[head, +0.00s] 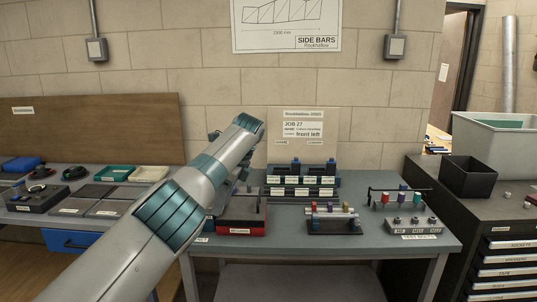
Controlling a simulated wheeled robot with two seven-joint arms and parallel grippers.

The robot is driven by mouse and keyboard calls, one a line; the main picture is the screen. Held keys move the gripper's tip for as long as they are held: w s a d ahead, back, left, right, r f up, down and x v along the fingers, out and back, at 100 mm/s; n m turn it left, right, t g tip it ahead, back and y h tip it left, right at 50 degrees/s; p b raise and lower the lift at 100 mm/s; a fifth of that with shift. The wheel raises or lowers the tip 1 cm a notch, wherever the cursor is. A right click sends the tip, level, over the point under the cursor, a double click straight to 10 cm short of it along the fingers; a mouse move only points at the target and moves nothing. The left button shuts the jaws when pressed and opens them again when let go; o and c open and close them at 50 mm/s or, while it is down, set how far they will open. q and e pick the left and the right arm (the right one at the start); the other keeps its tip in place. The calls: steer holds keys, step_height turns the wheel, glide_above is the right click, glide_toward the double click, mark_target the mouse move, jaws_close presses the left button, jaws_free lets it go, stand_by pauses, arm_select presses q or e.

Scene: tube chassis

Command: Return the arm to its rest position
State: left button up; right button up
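My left arm (185,200) comes in from the lower left and reaches up over the left part of the workbench. It is grey with teal bands. My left gripper (242,180) is mostly hidden behind the arm's far part, above or near the red-based tray (242,228). I cannot tell whether its fingers are open or shut, or whether it touches anything. My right arm and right gripper do not show.
The workbench (345,245) carries a dark rack (302,181), a small stand with coloured pieces (334,225) and a grey test block (411,226). A black bin (468,177) stands on the right cabinet. A left bench (75,222) holds trays.

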arm_select(q)
steer(key=s+d+f+n+h, duration=0.1)
steer(key=s+f+n, duration=0.1)
steer(key=f, duration=1.4)
steer(key=s+d+f+n+h, duration=0.1)
steer(key=f, duration=1.5)
steer(key=s+f+n+h, duration=0.1)
steer(key=s+f+n, duration=0.1)
steer(key=s+f, duration=0.45)
steer(key=s+f+n+t, duration=0.1)
steer(key=s+f, duration=0.2)
steer(key=f, duration=0.7)
steer(key=s+f+n+h, duration=0.15)
steer(key=s+f, duration=0.25)
steer(key=f, duration=0.4)
steer(key=s+a+f+n, duration=0.2)
steer(key=s+f+n, duration=0.1)
steer(key=s+f, duration=0.7)
steer(key=s+a+f+n, duration=0.25)
steer(key=s+f, duration=0.45)
steer(key=s, duration=0.6)
steer(key=s+a+f+n+t, duration=0.1)
steer(key=s+a+f+n, duration=0.1)
steer(key=s, duration=1.1)
steer(key=s+a+f+n, duration=0.3)
steer(key=s, duration=1)
steer(key=shift+s+a+f+t, duration=0.15)
steer(key=shift+t, duration=0.25)
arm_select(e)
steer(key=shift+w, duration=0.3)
